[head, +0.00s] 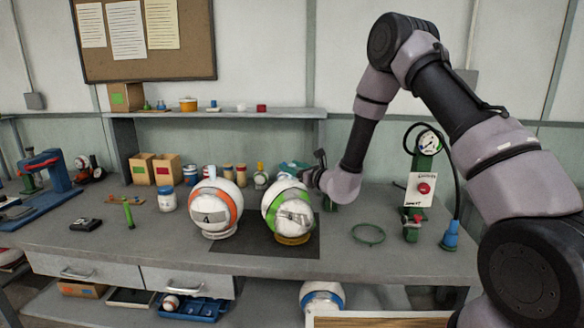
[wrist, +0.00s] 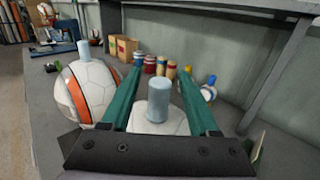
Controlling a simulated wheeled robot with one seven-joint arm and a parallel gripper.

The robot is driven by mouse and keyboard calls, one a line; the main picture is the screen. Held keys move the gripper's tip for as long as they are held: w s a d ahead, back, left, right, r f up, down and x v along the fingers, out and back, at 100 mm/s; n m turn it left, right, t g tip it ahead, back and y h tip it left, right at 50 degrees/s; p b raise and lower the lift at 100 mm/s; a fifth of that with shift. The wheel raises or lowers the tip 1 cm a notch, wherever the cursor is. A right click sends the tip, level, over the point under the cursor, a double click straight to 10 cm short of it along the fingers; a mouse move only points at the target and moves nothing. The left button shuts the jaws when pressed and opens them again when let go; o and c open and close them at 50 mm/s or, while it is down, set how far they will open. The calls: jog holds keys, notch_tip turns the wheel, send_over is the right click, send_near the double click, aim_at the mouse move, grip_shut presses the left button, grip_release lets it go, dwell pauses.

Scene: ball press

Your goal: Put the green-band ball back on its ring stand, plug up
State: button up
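The green-band ball (head: 288,207), white with a green stripe, sits at the table's front middle. A yellowish ring (head: 292,239) shows under it, on a dark mat (head: 245,240). My gripper (head: 291,166) reaches in from the right at the ball's top. In the wrist view, its two teal fingers (wrist: 160,72) are apart. An upright pale blue-grey plug (wrist: 158,100) stands between them on a white ball top (wrist: 158,119), with a gap on each side. The green band is hidden there. In the head view I cannot make out this plug.
An orange-band ball (head: 215,207) with a plug on top stands close to the left. Jars and boxes (head: 167,169) are behind. A green ring (head: 368,233) lies to the right, before a gauge pump (head: 420,185). Table space around that ring is free.

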jog(key=shift+r, duration=0.3)
jog(key=v, duration=1.2)
jog(key=s+a+r+n+g+y, duration=0.1)
jog(key=s+r+n+g+y, duration=0.1)
jog(key=s+r+n+g, duration=1.3)
jog(key=s+d+r+n+t+h, duration=0.4)
jog(key=s+d+h, duration=0.2)
jog(key=d, duration=0.5)
jog(key=s+d+r+n+t+h, duration=0.4)
jog(key=s+d+r+t+h, duration=0.1)
jog(key=d, duration=0.6)
jog(key=shift+s+d+r+h, duration=0.4)
jog(key=shift+s+h, duration=0.2)
jog(key=shift+s, duration=0.45)
